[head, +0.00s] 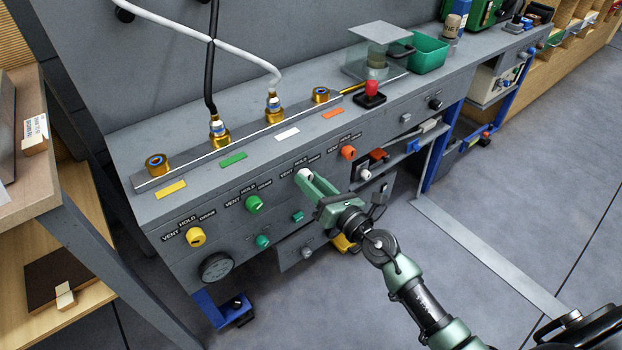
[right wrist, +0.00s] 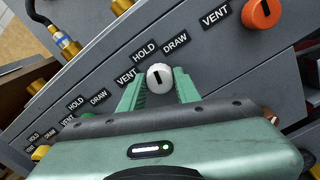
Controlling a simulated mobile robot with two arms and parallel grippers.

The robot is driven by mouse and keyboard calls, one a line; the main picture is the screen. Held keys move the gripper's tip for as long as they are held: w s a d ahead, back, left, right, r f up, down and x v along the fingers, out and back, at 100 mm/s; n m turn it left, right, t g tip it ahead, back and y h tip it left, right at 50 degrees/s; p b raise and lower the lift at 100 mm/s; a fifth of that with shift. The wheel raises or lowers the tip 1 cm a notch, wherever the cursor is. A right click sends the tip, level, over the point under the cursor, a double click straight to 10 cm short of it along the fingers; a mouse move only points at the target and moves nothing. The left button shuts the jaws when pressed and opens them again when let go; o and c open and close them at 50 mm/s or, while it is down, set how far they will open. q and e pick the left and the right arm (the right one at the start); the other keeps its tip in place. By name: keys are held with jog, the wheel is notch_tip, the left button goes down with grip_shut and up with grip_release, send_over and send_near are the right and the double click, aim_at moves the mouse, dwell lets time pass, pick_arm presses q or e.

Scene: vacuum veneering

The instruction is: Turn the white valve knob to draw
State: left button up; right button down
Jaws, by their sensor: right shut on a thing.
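The white valve knob (head: 304,174) sits on the sloped front panel of the grey bench, between the green knob (head: 254,203) and the orange knob (head: 348,153). My right gripper (head: 309,180) is shut on the white knob. In the right wrist view the white knob (right wrist: 160,75) shows between the two green fingers. A short dark mark is on its face; I cannot tell for sure which label it points at. VENT, HOLD and DRAW labels (right wrist: 175,42) stand around it. My left gripper is not in view.
A yellow knob (head: 196,237) is farther left on the panel, above a round gauge (head: 216,267). Green push buttons (head: 262,241) sit below the knobs. Hoses rise from brass fittings (head: 274,106) on the bench top. A red button (head: 371,88) and a green bin (head: 428,54) stand farther right.

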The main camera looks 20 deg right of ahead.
pick_arm(q)
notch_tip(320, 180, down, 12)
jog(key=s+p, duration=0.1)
jog(key=p, duration=0.2)
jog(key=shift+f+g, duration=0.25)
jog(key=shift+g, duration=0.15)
pick_arm(e)
jog(key=shift+m, duration=4.6)
jog(key=c, duration=1)
grip_release()
